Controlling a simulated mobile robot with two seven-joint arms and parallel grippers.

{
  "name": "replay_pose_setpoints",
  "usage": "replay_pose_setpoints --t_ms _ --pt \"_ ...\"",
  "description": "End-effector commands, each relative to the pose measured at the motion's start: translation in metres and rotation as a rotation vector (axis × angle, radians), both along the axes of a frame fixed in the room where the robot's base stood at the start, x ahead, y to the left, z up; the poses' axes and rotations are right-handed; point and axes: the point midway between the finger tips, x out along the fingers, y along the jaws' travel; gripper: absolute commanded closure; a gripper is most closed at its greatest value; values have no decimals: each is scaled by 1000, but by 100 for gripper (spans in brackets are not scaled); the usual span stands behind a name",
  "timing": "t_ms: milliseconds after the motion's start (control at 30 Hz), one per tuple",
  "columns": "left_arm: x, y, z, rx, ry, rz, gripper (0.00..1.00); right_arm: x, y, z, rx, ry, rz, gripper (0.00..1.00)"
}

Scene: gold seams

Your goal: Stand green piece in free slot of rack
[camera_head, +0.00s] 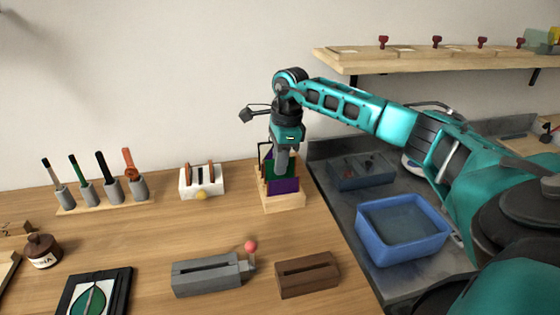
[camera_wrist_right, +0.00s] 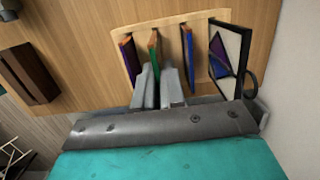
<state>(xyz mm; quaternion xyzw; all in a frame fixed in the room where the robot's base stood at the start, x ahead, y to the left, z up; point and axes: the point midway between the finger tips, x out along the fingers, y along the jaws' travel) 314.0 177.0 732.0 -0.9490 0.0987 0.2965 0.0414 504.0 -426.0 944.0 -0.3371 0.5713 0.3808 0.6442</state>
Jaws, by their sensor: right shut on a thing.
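The light wooden rack (camera_head: 284,204) stands on the table near the wall. It also shows in the right wrist view (camera_wrist_right: 203,19). A purple-faced piece (camera_head: 284,186) stands at its front. My right gripper (camera_head: 281,168) points down over the rack. My left gripper is not in view.
A framed piece with a purple triangle (camera_wrist_right: 227,52) stands at the rack's end. A white toaster-like holder (camera_head: 201,183) is left of the rack. Grey (camera_head: 205,275) and brown (camera_head: 308,275) slotted blocks lie in front. A blue basin (camera_head: 402,228) is to the right.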

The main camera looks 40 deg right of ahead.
Motion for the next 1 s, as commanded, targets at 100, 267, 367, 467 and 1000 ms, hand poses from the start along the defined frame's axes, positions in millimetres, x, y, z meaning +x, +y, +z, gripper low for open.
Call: replay_pose_setpoints --t_ms 100,267,367,467,1000 --pt "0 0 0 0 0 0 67 0 0 0 1 0 0 100" --pt "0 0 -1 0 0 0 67 0 0 -1 0 0 0 100" --pt "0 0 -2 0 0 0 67 0 0 -4 0 0 0 100" --pt "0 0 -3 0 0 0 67 0 0 -6 0 0 0 100" --pt "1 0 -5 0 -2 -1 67 0 0 -12 1 0 0 100"
